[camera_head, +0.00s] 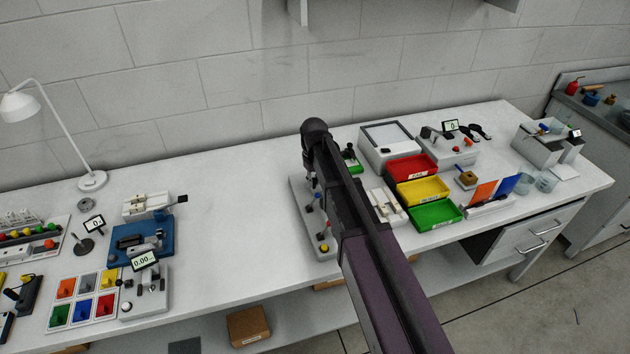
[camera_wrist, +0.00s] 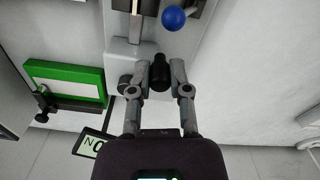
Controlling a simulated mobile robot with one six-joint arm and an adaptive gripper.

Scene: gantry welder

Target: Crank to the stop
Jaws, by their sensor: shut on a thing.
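In the wrist view my gripper (camera_wrist: 157,76) has its two grey fingers on either side of a black upright handle (camera_wrist: 160,68), taken to be the crank's grip, and is shut on it. The handle stands at the near end of a light grey fixture (camera_wrist: 118,58). A dark round knob sits just left of the handle, partly behind the left finger. In the head view my arm hides the gripper and the handle; part of a grey panel with coloured knobs (camera_head: 301,205) shows left of the arm.
A blue ball knob (camera_wrist: 173,18) stands on the fixture beyond the handle. A green-framed block (camera_wrist: 64,86) and a small display (camera_wrist: 94,145) lie to the left. Red (camera_head: 412,167), yellow (camera_head: 422,190) and green (camera_head: 434,215) trays stand right of my arm.

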